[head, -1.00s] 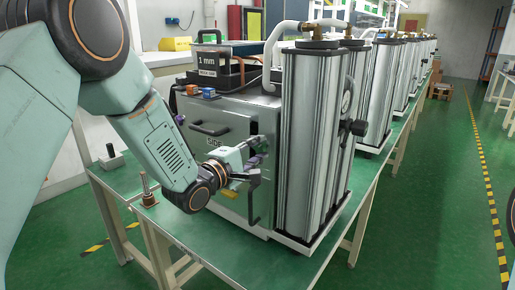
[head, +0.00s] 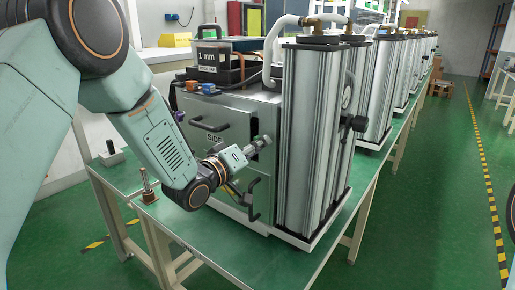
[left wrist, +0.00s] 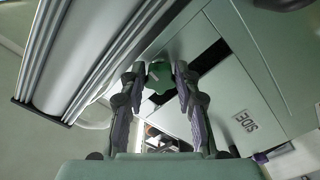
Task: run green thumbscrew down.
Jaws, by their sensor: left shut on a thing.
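The green thumbscrew (left wrist: 158,77) shows in the left wrist view as a lobed green knob between the fingertips, in front of the grey cabinet face. My left gripper (head: 259,144) is shut on it, with one finger on each side of the knob. The fingers point at the front of the grey cabinet (head: 233,107), to the right of the word SIDE. In the head view the gripper hides the thumbscrew, and its shaft cannot be made out. My right gripper is not in view.
Tall ribbed metal columns (head: 309,140) stand close to the right of the gripper. Black handles (head: 210,125) stick out of the cabinet front. A small brass-based post (head: 147,187) stands on the green bench (head: 205,243), whose front part is mostly clear.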

